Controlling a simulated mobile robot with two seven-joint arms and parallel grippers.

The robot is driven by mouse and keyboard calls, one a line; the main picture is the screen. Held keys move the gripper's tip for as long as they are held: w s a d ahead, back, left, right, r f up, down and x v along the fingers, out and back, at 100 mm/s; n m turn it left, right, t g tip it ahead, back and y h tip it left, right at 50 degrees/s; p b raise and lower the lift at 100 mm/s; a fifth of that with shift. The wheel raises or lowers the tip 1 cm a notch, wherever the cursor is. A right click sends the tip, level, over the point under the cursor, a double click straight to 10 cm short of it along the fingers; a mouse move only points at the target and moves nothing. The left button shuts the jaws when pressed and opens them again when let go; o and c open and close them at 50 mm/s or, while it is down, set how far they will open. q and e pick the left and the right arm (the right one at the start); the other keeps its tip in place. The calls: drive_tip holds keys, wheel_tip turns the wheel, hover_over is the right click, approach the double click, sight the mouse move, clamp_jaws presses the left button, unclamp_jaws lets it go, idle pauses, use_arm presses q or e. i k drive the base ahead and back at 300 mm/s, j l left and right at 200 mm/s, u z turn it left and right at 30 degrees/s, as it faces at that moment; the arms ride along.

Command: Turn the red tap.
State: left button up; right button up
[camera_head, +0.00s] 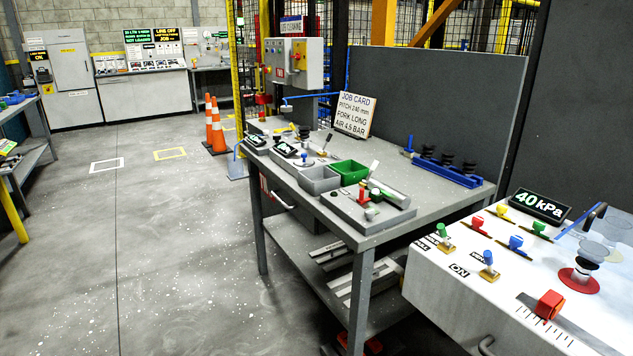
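The white bench panel (450,285) at the lower right carries several small coloured taps. The red tap (477,223) is at the left of this group, with a dark yellowish bar under it. A yellow tap (502,211), a blue tap (516,243) and a green tap (539,228) stand near it. I cannot tell which way the red tap's handle is turned. Neither of my grippers is in view.
A display (540,206) reading 40 kPa stands behind the taps. Green (443,232) and blue (488,259) levers stand in front, with a red block (549,304) by a scale. A grey workbench (437,206) with bins is to the left.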

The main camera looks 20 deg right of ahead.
sight(477, 222)
drive_tip(key=z, duration=1.75)
drive_tip(key=i+j, duration=0.15)
drive_tip(key=j, duration=0.25)
drive_tip(key=i+j, duration=0.1)
drive_tip(key=j, duration=0.25)
drive_tip(key=i+j+z, duration=0.1)
drive_tip(key=j, duration=0.3)
drive_tip(key=i+j, duration=0.15)
drive_tip(key=j, duration=0.25)
drive_tip(key=i+j, duration=0.1)
drive_tip(key=j, duration=0.3)
drive_tip(key=i+j+z, duration=0.1)
drive_tip(key=j, duration=0.25)
